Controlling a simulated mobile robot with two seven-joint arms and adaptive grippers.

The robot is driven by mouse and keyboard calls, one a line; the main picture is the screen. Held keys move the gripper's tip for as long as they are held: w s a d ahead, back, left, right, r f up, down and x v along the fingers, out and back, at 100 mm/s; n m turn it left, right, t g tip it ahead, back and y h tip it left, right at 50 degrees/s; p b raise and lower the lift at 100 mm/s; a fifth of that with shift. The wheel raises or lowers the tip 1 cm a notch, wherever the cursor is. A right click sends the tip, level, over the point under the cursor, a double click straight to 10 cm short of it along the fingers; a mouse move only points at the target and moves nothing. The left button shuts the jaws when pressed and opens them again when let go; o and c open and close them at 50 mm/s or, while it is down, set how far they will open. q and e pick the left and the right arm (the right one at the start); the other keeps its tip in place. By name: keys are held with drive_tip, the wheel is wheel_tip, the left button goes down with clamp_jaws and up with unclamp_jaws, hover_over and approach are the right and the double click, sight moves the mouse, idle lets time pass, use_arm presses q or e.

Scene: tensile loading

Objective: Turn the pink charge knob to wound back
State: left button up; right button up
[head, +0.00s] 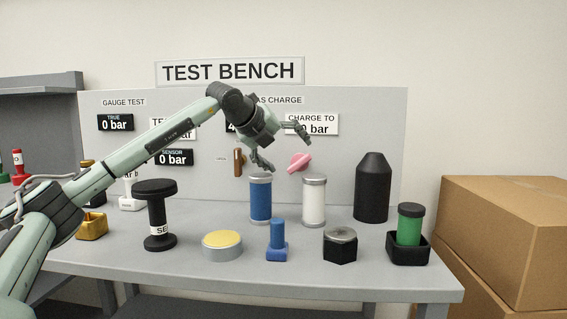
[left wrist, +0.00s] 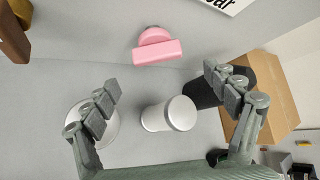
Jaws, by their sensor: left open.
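The pink charge knob (head: 300,161) sits on the grey back panel, under the "CHARGE TO" display (head: 312,124), whose number is partly hidden by my gripper. In the head view its bar is tilted, right end higher. In the left wrist view the pink knob (left wrist: 156,50) is ahead, between and beyond the fingers. My left gripper (head: 283,150) is open and empty, in front of the panel just left of the knob; no contact shows. It also shows in the left wrist view (left wrist: 168,100) with its fingers wide apart. My right gripper is not in view.
A brown handle (head: 239,162) is on the panel left of the knob. A blue cylinder (head: 260,201) and a white cylinder (head: 314,203) stand below, with a black bottle (head: 373,188) to the right. Several other parts stand along the bench (head: 190,274). Cardboard boxes (head: 505,235) are at right.

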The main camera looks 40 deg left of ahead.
sight(298, 162)
use_arm(q)
drive_tip(key=x, duration=0.4)
drive_tip(key=p+x, duration=0.1)
drive_tip(key=x, duration=0.1)
drive_tip(key=shift+w+a, duration=0.3)
drive_tip(key=shift+w, duration=0.1)
drive_tip(key=shift+w+f, duration=0.35)
drive_tip(key=shift+w, duration=0.1)
drive_tip(key=shift+a, duration=0.1)
drive_tip(key=c, duration=0.9)
drive_tip(key=shift+c, duration=1.2)
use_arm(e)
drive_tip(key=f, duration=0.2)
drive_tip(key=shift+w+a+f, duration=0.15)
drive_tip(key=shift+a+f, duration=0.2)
